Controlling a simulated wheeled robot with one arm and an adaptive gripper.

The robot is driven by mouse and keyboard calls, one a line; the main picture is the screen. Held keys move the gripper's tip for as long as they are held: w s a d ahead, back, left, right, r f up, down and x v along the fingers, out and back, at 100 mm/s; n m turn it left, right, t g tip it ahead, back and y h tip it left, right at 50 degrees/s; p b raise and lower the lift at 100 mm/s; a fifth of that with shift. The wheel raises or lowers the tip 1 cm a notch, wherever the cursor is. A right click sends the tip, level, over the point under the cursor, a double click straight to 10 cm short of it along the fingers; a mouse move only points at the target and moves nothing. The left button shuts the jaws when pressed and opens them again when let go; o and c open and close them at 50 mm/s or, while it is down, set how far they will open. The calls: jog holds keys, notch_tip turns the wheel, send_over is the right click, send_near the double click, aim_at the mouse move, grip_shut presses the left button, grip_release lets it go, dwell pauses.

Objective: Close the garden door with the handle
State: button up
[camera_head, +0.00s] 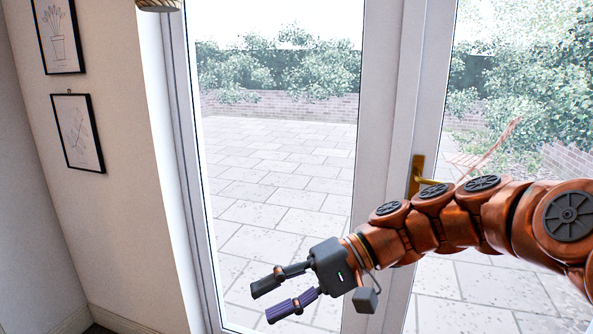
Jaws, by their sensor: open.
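The garden door (382,140) is a white-framed glass door with large panes, filling the middle and right of the head view. Its brass handle (417,174) sits on the central upright, with the lever pointing right. My copper-coloured arm reaches in from the right and passes just below the handle in the picture, covering part of the frame. My gripper (276,299) is open and empty, down and left of the handle, in front of the left glass pane. I cannot tell from this view how far ajar the door stands.
A cream wall on the left carries two framed drawings, one at the top (58,36) and one lower (78,133). Through the glass are a paved patio (275,165), a brick wall, hedges and a reddish folding chair (485,150).

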jog(key=s+d+f+h+p, duration=0.5)
jog(key=s+d+h, duration=0.1)
jog(key=s, duration=0.4)
jog(key=s+d+m+t+h+p, duration=0.1)
jog(key=s+d+h+p, duration=0.1)
jog(key=d, duration=0.5)
jog(key=s+d+f+t+h+p, duration=0.1)
jog(key=s+d+h+p, duration=0.1)
jog(key=s+d+h, duration=0.3)
jog(key=s+d, duration=0.1)
jog(key=d, duration=0.2)
jog(key=shift+d+f+m+p, duration=0.25)
jog(key=shift+f+m+p, duration=0.05)
jog(key=shift+m+p, duration=0.1)
